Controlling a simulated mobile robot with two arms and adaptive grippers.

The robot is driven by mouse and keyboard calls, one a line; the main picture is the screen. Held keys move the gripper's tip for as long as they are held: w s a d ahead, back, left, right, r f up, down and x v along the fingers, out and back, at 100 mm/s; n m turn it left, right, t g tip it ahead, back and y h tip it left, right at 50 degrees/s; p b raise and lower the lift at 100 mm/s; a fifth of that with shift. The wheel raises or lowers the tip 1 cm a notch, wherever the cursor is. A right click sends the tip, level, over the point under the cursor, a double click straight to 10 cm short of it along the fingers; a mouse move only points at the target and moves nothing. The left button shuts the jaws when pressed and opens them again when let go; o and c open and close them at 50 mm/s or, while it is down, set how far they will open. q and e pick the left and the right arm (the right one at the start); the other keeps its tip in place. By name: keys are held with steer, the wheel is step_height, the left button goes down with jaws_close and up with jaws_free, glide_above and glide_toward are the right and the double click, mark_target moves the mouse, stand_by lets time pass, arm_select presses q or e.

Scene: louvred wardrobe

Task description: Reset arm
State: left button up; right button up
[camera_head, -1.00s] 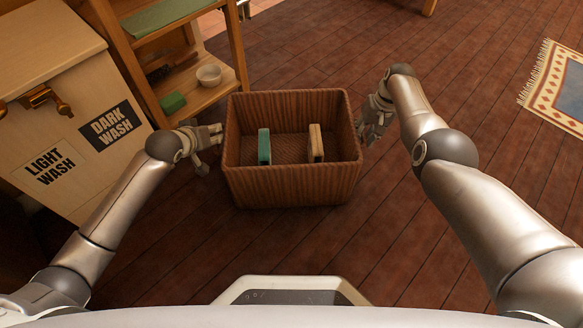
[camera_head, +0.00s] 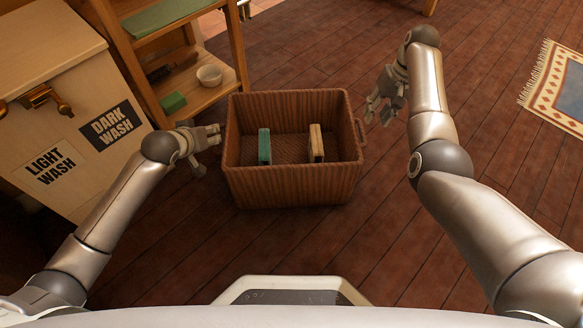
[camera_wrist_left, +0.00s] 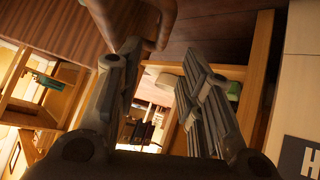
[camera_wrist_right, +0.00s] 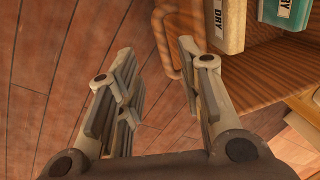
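My left gripper (camera_head: 215,138) is open and empty beside the left wall of the brown wicker basket (camera_head: 292,188). In the left wrist view its fingers (camera_wrist_left: 162,52) are spread with nothing between them. My right gripper (camera_head: 378,106) is open and empty, to the right of the basket and apart from its right handle (camera_head: 361,133). In the right wrist view its fingers (camera_wrist_right: 156,50) are spread over the floor, with the handle (camera_wrist_right: 163,48) just beyond.
A green box (camera_head: 264,147) and a tan box (camera_head: 316,143) stand in the basket. A wooden shelf (camera_head: 215,90) with a white bowl (camera_head: 209,75) and a cabinet labelled for washing (camera_head: 75,140) are at left. The floor at right is clear up to a rug (camera_head: 562,85).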

steer(key=shift+d+r, duration=0.25)
steer(key=shift+r, duration=0.7)
